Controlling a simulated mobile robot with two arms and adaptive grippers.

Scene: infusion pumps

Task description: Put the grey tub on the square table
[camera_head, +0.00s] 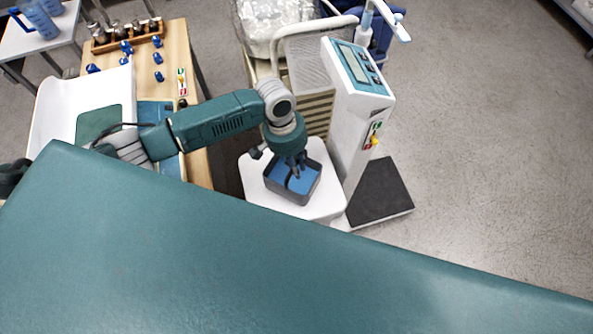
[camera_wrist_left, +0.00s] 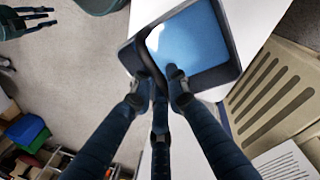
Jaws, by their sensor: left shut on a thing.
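The grey tub (camera_head: 305,192) has a blue inside and shows in the head view over the white square table (camera_head: 328,203). I cannot tell whether its base touches the top. My left gripper (camera_head: 293,172) reaches down from above and is shut on the tub's rim. In the left wrist view, the left fingers (camera_wrist_left: 160,88) close on the near corner of the tub (camera_wrist_left: 195,42), with the white top (camera_wrist_left: 258,22) behind it. My right gripper (camera_wrist_left: 28,20) shows at the top left of that view, fingers apart and empty. It is not seen in the head view.
A white device with a screen (camera_head: 358,68) stands close right of the tub, with a black platform (camera_head: 380,197) at its foot. Open floor (camera_head: 480,150) lies right.

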